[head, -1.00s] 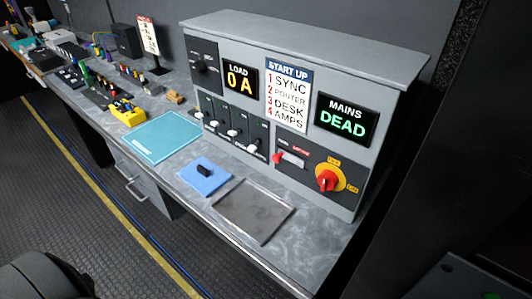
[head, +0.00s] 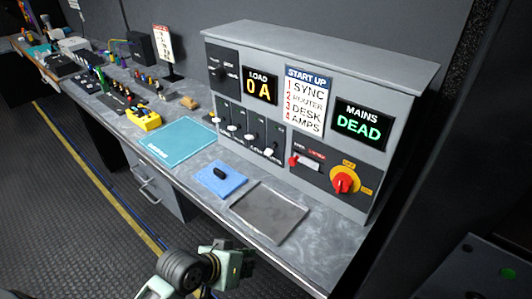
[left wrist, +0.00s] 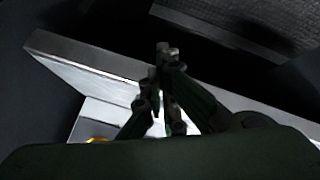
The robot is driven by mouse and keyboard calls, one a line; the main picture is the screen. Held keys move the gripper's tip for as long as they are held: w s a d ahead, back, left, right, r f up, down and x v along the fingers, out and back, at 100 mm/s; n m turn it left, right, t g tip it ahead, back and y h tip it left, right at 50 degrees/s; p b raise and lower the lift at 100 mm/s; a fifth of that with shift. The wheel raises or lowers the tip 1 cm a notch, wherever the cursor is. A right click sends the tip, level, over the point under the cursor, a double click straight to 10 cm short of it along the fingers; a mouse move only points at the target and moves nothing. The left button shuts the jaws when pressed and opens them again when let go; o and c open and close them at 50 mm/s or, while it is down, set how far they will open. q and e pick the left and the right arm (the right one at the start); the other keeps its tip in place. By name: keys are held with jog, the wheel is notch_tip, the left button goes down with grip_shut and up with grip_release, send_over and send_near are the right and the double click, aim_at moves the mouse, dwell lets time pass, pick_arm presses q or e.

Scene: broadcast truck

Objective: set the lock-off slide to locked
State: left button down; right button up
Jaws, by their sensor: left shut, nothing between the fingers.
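The lock-off slide (head: 294,160) is a small red knob at the left end of a pale slot on the grey power panel (head: 318,50). A white label sits above its left end and a red label above its right end; both are too small to read surely. The red rotary switch (head: 344,182) on a yellow disc is to its right. My left gripper (head: 240,262) is low, in front of the bench edge, well below and apart from the slide. Its fingers are shut and empty; they also show in the left wrist view (left wrist: 164,55). My right gripper is out of view.
A grey tray (head: 268,212) and a blue mat (head: 220,179) with a black object lie before the panel. A teal mat (head: 180,138) and a yellow item (head: 144,120) are further left. The MAINS display (head: 362,123) reads DEAD. The floor in front is clear.

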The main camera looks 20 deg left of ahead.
pick_arm(q)
jog(key=w+a+r+n+t+h, duration=0.1)
jog(key=w+a+r+n+t, duration=0.35)
jog(key=w+r, duration=0.5)
jog(key=w+a+r+n+t+h, duration=0.1)
jog(key=w+a+r+n+t, duration=0.3)
jog(key=w+r, duration=0.55)
jog(key=w+d+f+p, duration=0.1)
jog(key=w+d+p, duration=0.3)
jog(key=w+d, duration=0.2)
jog(key=shift+w+f+m, duration=0.35)
jog(key=shift+w, duration=0.25)
